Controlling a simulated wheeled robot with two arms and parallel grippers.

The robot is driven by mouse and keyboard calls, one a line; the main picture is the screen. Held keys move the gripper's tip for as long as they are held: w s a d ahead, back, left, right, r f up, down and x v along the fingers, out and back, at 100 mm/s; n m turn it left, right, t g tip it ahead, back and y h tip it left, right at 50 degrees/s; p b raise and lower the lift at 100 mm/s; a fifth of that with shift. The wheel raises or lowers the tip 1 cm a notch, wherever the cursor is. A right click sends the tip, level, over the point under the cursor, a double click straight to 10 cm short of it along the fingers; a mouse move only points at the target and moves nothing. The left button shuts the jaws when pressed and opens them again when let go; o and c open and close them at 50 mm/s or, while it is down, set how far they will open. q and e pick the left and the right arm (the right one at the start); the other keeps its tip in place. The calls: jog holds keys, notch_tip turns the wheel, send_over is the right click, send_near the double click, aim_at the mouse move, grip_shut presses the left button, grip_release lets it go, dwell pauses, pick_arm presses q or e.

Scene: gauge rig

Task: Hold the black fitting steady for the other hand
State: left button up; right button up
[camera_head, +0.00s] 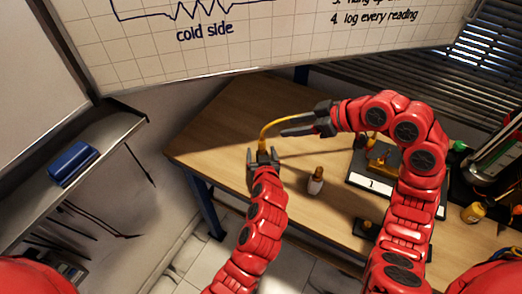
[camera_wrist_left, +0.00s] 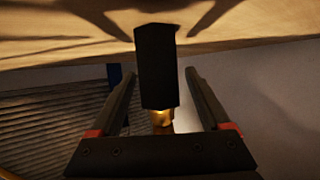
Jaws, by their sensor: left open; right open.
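The black fitting (camera_wrist_left: 157,68) is a dark block with a brass collar (camera_wrist_left: 161,118) at its lower end in the left wrist view. It stands between the two fingers of my left gripper (camera_head: 263,156), with a gap on each side. The left gripper is open around it. In the head view the fitting is small and dark, hard to separate from the fingers. A yellow hose (camera_head: 267,127) curves up from there to the right. My right gripper (camera_head: 302,119) is open at the hose's far end; whether it touches the hose is unclear.
A wooden table (camera_head: 220,125) lies below both grippers, with bare room at its left. A small bottle (camera_head: 316,181) stands near its front edge. A dark base with a number 1 plate (camera_head: 371,183) is at right, partly behind my right arm. A shelf holds a blue object (camera_head: 73,164).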

pick_arm(q)
jog(key=shift+w+f, duration=0.2)
jog(key=shift+w, duration=0.4)
grip_shut()
dwell(0.5)
dwell(0.9)
